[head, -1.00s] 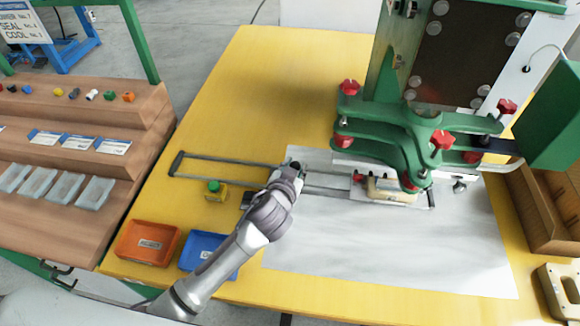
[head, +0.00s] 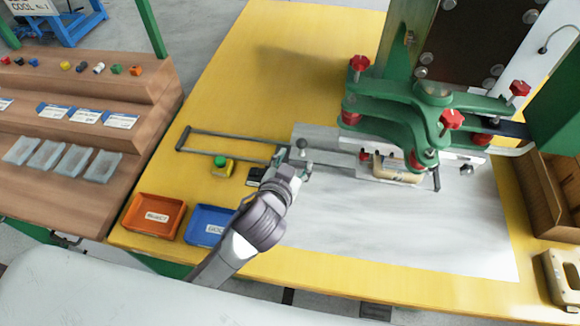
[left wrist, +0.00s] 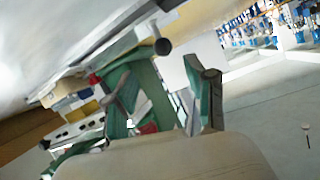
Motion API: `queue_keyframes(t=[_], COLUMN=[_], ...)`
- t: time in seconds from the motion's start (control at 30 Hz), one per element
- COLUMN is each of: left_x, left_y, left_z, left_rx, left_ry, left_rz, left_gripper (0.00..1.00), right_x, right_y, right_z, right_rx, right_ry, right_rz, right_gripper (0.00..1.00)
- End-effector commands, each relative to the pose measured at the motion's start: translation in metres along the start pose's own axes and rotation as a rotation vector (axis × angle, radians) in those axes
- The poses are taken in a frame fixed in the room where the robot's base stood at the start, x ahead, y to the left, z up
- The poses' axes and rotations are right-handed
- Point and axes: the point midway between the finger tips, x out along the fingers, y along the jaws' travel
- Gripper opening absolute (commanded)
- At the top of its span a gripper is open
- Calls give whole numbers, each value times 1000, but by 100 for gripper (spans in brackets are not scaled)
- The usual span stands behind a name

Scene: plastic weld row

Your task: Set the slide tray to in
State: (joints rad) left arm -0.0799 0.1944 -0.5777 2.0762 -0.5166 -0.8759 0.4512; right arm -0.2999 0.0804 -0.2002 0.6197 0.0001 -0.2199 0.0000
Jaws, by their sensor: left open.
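The slide tray (head: 372,182) lies at the right end of its rails (head: 228,144), under the front of the green press (head: 432,118). A cream part (head: 398,170) sits on it, partly hidden by the press. A round dark knob (head: 301,143) stands at the tray's left end; it also shows in the left wrist view (left wrist: 162,46). My left gripper (head: 294,164) is open, just on the near side of the knob. In the left wrist view the knob appears ahead of the spread fingers, apparently clear of them. My right gripper is not in view.
An orange bin (head: 153,216) and a blue bin (head: 208,226) stand at the table's front left. A small yellow block with a green top (head: 221,165) sits beside the rails. Red clamp knobs (head: 358,63) stick out from the press. The white sheet (head: 400,228) in front is clear.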

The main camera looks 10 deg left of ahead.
Motion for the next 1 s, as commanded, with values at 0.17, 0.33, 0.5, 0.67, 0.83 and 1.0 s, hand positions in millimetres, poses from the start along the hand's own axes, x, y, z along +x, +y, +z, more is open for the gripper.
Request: queue_keyframes(t=[0.17, 0.33, 0.5, 0.67, 0.83, 1.0], left_x=[-24, -32, -32, -32, -32, -32], left_y=[0, 0, 0, 0, 0, 0], left_z=[0, 0, 0, 0, 0, 0], left_rx=[0, 0, 1, 1, 1, 1], left_ry=[0, 0, 0, 0, 0, 0], left_rz=[0, 0, 0, 0, 0, 0], left_gripper=[56, 56, 56, 56, 56, 56], right_x=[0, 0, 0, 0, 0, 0], right_y=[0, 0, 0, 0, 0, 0], right_z=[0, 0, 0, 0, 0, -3], right_rx=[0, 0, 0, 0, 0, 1], right_ry=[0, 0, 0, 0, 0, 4], right_rz=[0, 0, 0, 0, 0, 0], right_gripper=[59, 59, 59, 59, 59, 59])
